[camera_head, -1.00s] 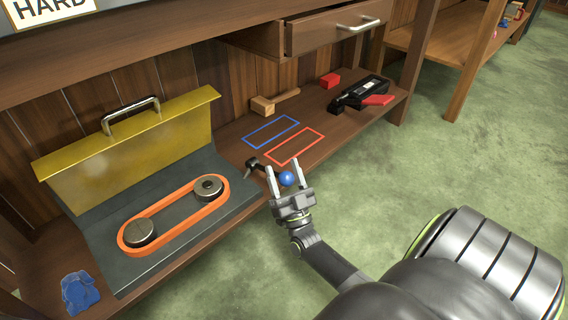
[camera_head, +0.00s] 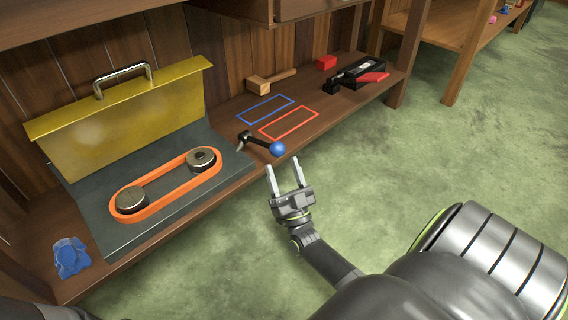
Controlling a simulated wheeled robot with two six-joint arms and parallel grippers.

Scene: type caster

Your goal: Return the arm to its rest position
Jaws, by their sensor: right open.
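My right gripper (camera_head: 284,181) is open and empty, in front of the workbench edge over the green floor. Its fingers point up toward the bench. A dark lever with a blue ball knob (camera_head: 277,149) lies just beyond the fingertips at the bench edge, apart from them in the picture. My left gripper is not in view.
The bench (camera_head: 229,205) holds a grey machine with an orange belt (camera_head: 152,208) and raised yellow cover (camera_head: 127,122). Blue (camera_head: 265,97) and red (camera_head: 289,112) outlines, a wooden hammer (camera_head: 257,84), a black-and-red tool (camera_head: 362,75) and a blue object (camera_head: 70,256) are there. Green floor (camera_head: 440,150) is free at right.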

